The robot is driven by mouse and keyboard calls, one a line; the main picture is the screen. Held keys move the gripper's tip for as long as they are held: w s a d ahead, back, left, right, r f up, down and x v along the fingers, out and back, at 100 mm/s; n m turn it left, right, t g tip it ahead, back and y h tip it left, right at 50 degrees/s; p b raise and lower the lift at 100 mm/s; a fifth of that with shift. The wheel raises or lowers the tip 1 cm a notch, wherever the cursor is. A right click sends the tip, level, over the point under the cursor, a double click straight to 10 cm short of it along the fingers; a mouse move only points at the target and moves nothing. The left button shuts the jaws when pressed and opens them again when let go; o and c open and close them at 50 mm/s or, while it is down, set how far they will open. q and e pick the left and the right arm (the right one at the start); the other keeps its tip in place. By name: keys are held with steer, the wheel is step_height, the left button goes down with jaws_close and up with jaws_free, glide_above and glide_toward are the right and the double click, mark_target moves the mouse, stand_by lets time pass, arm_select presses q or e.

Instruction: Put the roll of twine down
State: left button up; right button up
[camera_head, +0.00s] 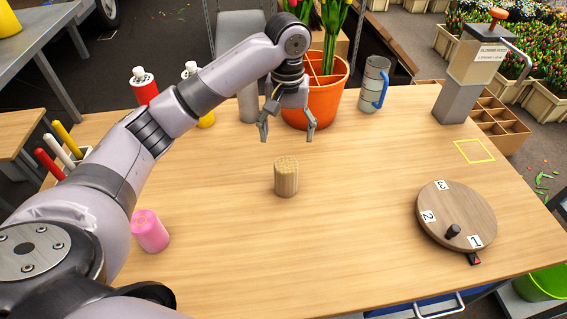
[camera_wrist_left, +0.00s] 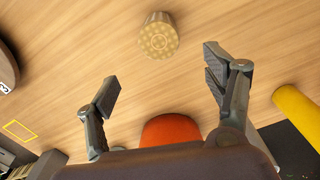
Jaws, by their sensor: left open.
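The roll of twine (camera_head: 286,177) is a tan upright cylinder standing on the wooden table (camera_head: 350,220), near its middle. In the left wrist view the twine (camera_wrist_left: 158,40) shows with its ribbed round end, beyond the fingertips. My left gripper (camera_head: 287,132) is open and empty, behind and above the twine in the head view. Its two spread fingers also show in the left wrist view (camera_wrist_left: 162,82), with nothing between them. My right gripper is not in view.
An orange pot (camera_head: 318,100) with tulips stands behind my left gripper. A grey jug (camera_head: 372,85) stands right of it. A pink roll (camera_head: 149,230) is at left, and a round wooden turntable (camera_head: 452,205) at right. The table's front middle is clear.

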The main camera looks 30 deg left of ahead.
arm_select(q)
glide_above(286, 164)
step_height(286, 164, down, 5)
steer(key=shift+s+d+r, duration=0.1)
steer(key=shift+s, duration=0.05)
steer(key=f, duration=0.6)
steer(key=shift+w, duration=0.2)
steer(key=shift+f, duration=0.5)
step_height(286, 164, down, 5)
steer(key=shift+r+p, duration=0.1)
steer(key=shift+p, duration=0.4)
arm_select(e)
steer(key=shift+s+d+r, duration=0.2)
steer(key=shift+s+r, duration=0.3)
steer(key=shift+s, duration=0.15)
arm_select(q)
steer(key=shift+c, duration=0.2)
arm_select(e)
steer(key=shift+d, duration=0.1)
arm_select(q)
steer(key=c, duration=1.3)
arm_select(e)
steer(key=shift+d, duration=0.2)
